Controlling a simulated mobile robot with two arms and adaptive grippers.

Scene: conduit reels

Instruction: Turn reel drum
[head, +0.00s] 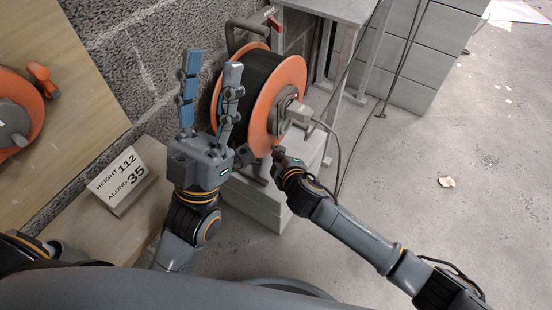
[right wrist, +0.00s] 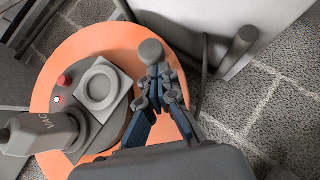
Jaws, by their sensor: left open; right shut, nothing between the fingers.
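The reel (head: 265,92) has a black drum between two orange flanges and stands upright on pale blocks. Its near flange (right wrist: 75,50) fills much of the right wrist view. My left gripper (head: 211,68) is open, fingers pointing up, at the reel's left side; I cannot tell whether it touches. My right gripper (head: 279,160) is shut and empty, low at the near flange. In the right wrist view, its closed fingers (right wrist: 161,82) are at a grey round knob (right wrist: 152,50) over the flange's edge. Contact there is unclear.
A socket plate (right wrist: 97,88) and a grey plug (right wrist: 40,132) with a cable sit on the flange's hub. A second orange reel (head: 18,105) is at the far left. A sign (head: 122,180) reads HEIGHT 112, ALONG 35. The right floor is mostly clear.

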